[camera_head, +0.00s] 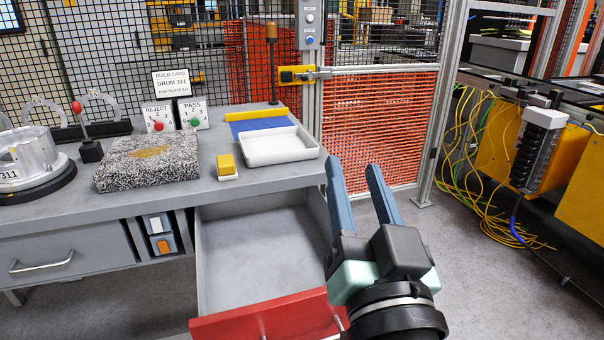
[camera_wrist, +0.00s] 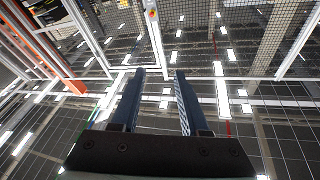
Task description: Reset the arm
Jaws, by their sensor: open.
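My gripper (camera_head: 354,180) is raised in front of the workbench's right end, its two blue fingers apart and nothing between them. In the wrist view my gripper (camera_wrist: 156,78) points up toward the mesh fence and the ceiling lights, also empty. In the head view it overlaps the right side of an open drawer (camera_head: 235,255) with a red front. I cannot tell from the picture how far it is from the drawer.
An orange mesh fence (camera_head: 365,130) stands behind. Cables (camera_head: 470,190) hang at right.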

